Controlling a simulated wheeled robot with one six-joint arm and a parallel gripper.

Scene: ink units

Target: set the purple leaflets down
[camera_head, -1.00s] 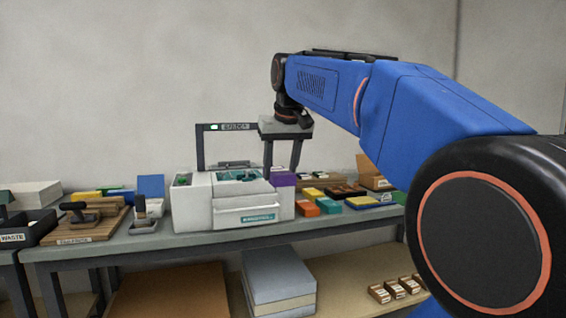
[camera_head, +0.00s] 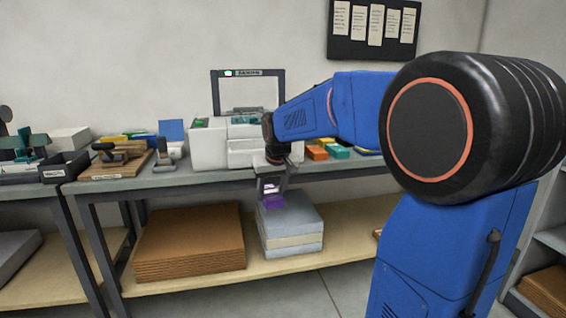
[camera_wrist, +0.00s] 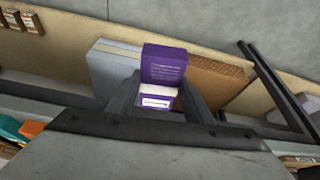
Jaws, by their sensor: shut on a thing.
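The purple leaflets (camera_head: 273,201) are held in my gripper (camera_head: 271,187), in front of the table's front edge and below the tabletop. In the wrist view the purple leaflets (camera_wrist: 163,65) stick out beyond the fingers of my gripper (camera_wrist: 158,95), with a white, purple-edged part between the fingers. My gripper is shut on them. In the head view they appear in front of the stack of grey and cream sheets on the lower shelf; I cannot tell whether they touch it.
The lower shelf (camera_head: 340,235) bears the grey-topped stack (camera_head: 292,222) and a brown cardboard stack (camera_head: 190,240). A white machine (camera_head: 208,148) stands on the table above, among coloured blocks and a wooden board (camera_head: 118,165). Table legs frame the shelf.

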